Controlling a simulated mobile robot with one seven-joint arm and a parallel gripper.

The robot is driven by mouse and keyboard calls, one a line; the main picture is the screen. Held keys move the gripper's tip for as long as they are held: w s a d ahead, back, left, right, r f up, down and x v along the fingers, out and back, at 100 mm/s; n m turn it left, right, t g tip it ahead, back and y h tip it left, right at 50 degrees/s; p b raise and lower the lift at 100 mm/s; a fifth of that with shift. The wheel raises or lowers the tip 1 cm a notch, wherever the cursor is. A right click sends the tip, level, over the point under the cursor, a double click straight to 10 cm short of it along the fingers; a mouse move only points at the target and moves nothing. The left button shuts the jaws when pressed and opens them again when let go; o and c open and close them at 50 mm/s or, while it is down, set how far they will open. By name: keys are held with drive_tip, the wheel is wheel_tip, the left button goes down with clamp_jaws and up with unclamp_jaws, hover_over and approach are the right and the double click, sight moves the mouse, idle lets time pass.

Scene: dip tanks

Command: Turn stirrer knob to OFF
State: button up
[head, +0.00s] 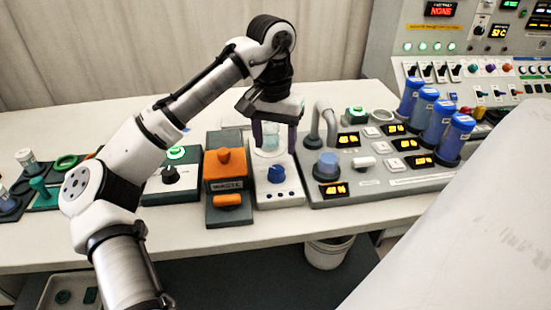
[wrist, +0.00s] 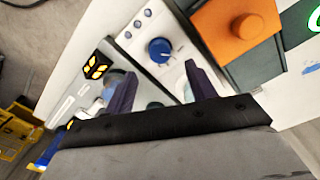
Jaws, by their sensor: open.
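A white stirrer unit (head: 280,197) stands on the bench with a blue knob (head: 276,174) on its front and several small dark buttons below the knob. A clear glass beaker (head: 270,138) sits on its rear part. My gripper (head: 274,147) is open over the unit, its two purple fingers pointing down and partly covering the beaker in the head view. In the wrist view the blue knob (wrist: 159,50) shows beyond and between the open fingers (wrist: 161,70), apart from them. The knob has a pale pointer mark. Its OFF label is too small to read.
An orange waste unit (head: 229,170) stands close on the left, then a box with a black knob (head: 170,174) and green light. On the right a grey panel (head: 380,183) carries a pipe, displays and blue cylinders (head: 455,140). Bare bench lies in front.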

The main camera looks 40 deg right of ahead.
wheel_tip(320, 180, up, 6)
drive_tip(key=shift+a, duration=0.1)
idle(0.6)
